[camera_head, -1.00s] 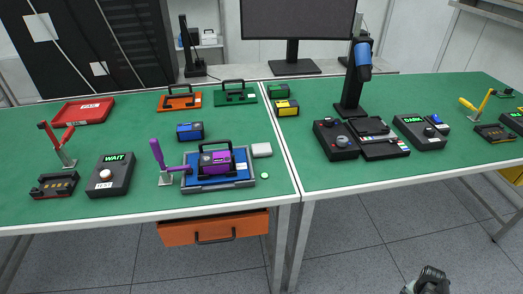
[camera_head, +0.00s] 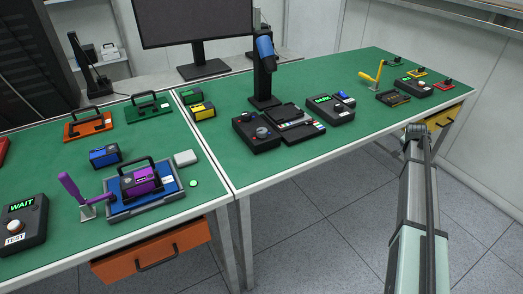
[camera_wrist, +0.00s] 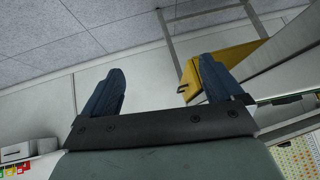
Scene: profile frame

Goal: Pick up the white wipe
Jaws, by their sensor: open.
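A small white square pad (camera_head: 186,158), which looks like the white wipe, lies on the green table top beside the grey tray with the blue insert, left of the table seam. My gripper (camera_head: 416,130) is far to the right of it, in front of the table's right part, at the end of my outstretched arm. In the wrist view my gripper (camera_wrist: 162,78) shows two dark blue fingers spread apart with nothing between them. The white pad is not visible in the wrist view.
Close to the pad are the tray (camera_head: 143,205) with a purple device (camera_head: 143,181), a small green disc (camera_head: 194,183) and a blue box (camera_head: 105,155). A black scanner stand (camera_head: 264,85) stands right of the seam. An orange drawer (camera_head: 150,252) juts out below the table front.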

